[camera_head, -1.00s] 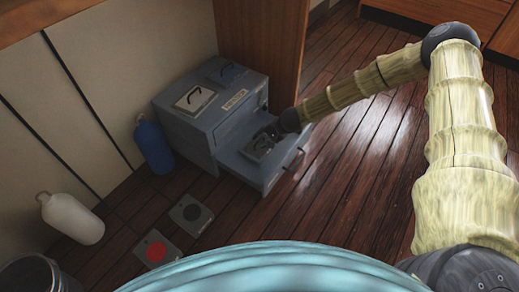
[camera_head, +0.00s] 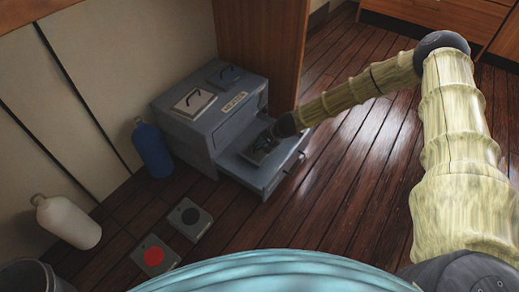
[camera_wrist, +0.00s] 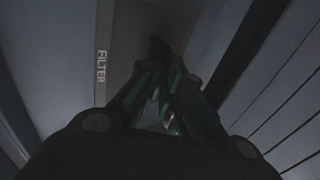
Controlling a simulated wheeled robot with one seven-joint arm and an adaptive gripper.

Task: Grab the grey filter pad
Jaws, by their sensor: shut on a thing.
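The grey filter pad (camera_head: 254,155) is a small flat grey piece inside the open drawer (camera_head: 252,176) of the grey cabinet (camera_head: 198,142). My gripper (camera_head: 264,143) reaches into the drawer from the right, over the pad. Its dark green fingers are closed together on the pad's handle, and they hide most of it. In the wrist view the fingers (camera_wrist: 170,105) are drawn together in shadow. I cannot tell whether the pad is clear of the drawer floor.
A light pad (camera_head: 186,107) and a dark pad (camera_head: 231,79) with handles lie on the cabinet. A blue bottle (camera_head: 152,150), white bottle (camera_head: 70,222), black-disc tile (camera_head: 206,224) and red-disc tile (camera_head: 170,259) stand or lie on the floor. Open floor lies right of the drawer.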

